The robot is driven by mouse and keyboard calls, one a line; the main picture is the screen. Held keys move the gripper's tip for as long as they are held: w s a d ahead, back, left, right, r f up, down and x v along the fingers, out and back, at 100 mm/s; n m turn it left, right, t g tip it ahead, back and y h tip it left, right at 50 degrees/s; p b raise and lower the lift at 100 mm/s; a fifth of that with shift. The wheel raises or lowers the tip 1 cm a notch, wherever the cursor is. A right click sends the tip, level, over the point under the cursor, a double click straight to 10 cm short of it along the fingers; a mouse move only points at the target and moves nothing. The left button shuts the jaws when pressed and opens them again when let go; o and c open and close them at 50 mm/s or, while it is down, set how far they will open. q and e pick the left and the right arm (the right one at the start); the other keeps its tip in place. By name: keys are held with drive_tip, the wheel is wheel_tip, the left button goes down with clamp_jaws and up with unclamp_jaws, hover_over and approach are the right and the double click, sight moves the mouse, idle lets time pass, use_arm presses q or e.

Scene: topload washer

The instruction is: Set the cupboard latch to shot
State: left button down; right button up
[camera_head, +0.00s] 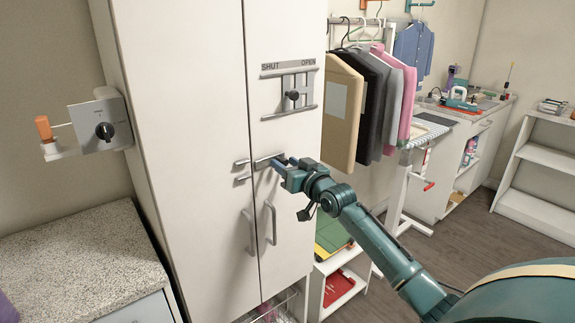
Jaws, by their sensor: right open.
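The tall white cupboard (205,120) has two doors with a vertical seam between them. A small metal latch (264,159) sits on the right door beside the seam, above the handles. Small metal pieces (242,162) sit level with it on the left door. I cannot tell whether the bolt spans the seam. My right gripper (279,164) is open at the latch's right end, its fingers overlapping that end in the picture. Whether they touch it is unclear, and the fingers partly hide it. My left gripper is not in view.
Two door handles (270,222) are below. Hanging clothes (375,95) are to the right. A speckled counter (75,250) is at left. Floor (470,220) is clear at right.

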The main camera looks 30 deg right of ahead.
drive_tip(key=shift+c, duration=0.4)
clamp_jaws()
